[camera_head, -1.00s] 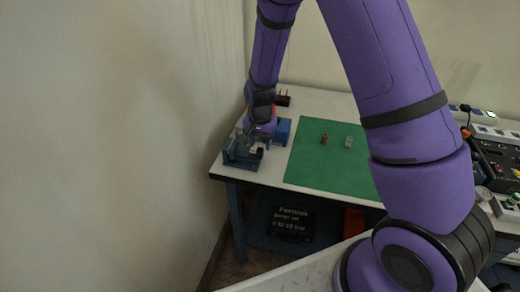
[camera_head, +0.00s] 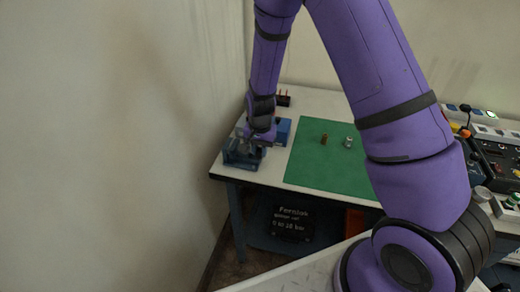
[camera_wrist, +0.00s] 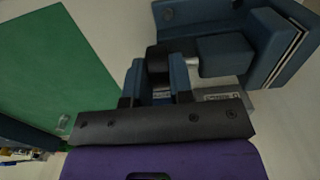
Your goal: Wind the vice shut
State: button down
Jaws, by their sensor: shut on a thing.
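The blue vice (camera_head: 240,158) stands at the left end of the white workbench, partly hidden by my gripper (camera_head: 262,142). In the wrist view, the vice body (camera_wrist: 225,53) fills the upper right, with a short bright shaft running to a dark handle part (camera_wrist: 157,62). My gripper (camera_wrist: 157,88) is shut on this dark part, one finger on each side of it. The vice's jaw gap and the rest of the handle cannot be made out clearly.
A green mat (camera_head: 320,170) lies right of the vice, with a brass fitting (camera_head: 324,139) and a silvery fitting (camera_head: 348,142) on it. A dark block with red prongs (camera_head: 283,98) stands behind. The wall is close on the left. Control panels (camera_head: 490,150) stand far right.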

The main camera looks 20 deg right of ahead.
jog(key=shift+w+d+g+y, duration=0.2)
jog(key=shift+g+y, duration=0.3)
jog(key=shift+g, duration=0.2)
jog(key=g+y, duration=0.2)
jog(key=shift+w+d+f+g, duration=0.1)
jog(key=shift+w+f+g, duration=0.1)
jog(key=shift+g, duration=0.2)
jog(key=g+y, duration=0.1)
jog(key=g, duration=0.1)
jog(key=g+y, duration=0.1)
jog(key=shift+w+d+f+g+y, duration=0.15)
jog(key=shift+d+g+y, duration=0.05)
jog(key=shift+g+y, duration=0.2)
jog(key=c, duration=1)
grip_release()
jog(key=shift+d, duration=0.1)
